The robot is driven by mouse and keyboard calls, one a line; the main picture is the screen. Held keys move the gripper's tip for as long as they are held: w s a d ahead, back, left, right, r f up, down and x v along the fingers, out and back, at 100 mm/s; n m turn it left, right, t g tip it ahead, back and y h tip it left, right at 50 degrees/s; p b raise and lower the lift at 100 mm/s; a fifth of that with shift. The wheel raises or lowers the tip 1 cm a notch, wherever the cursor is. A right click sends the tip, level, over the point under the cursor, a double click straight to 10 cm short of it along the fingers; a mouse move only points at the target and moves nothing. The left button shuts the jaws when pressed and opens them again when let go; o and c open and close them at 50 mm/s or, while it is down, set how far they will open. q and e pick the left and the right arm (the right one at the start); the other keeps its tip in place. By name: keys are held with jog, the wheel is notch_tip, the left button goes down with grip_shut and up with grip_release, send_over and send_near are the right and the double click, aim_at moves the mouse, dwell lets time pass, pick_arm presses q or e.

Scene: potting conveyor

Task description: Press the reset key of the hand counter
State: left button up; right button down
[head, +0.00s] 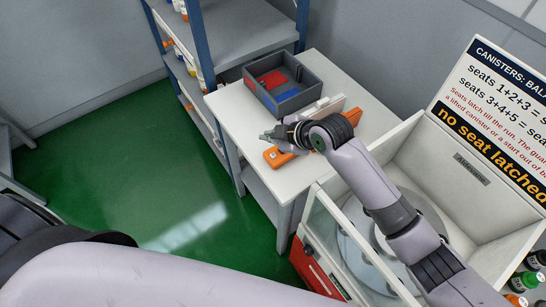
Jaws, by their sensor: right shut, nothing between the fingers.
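I cannot clearly make out the hand counter or its reset key. A long orange object (278,157) lies on the white table (232,110); its middle is hidden behind my right gripper and wrist, and orange shows again on the far side of the wrist. I cannot tell whether this is one piece or two. My right gripper (270,135) is shut and empty, just above the near end of the orange object, pointing left. I cannot tell whether it touches anything. My left gripper is out of view.
A grey tray (294,101) with red and blue compartments stands behind the gripper. A small white block (327,106) is beside the wrist. A blue-posted shelf rack (204,45) stands behind. A white-walled machine with a sign (496,100) is at the right.

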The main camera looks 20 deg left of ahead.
jog(key=b, duration=0.3)
send_over(272, 157)
notch_tip(272, 157, down, 5)
jog(key=shift+w+f, duration=0.1)
jog(key=shift+f, duration=0.1)
jog(key=shift+f+b, duration=0.25)
jog(key=shift+b, duration=0.05)
jog(key=shift+f, duration=0.1)
dwell(0.7)
jog(key=shift+f, duration=0.3)
jog(key=shift+f+b, duration=0.4)
jog(key=shift+f, duration=0.1)
dwell(0.5)
dwell(0.4)
jog(key=shift+r+p, duration=0.85)
jog(key=shift+r, duration=0.05)
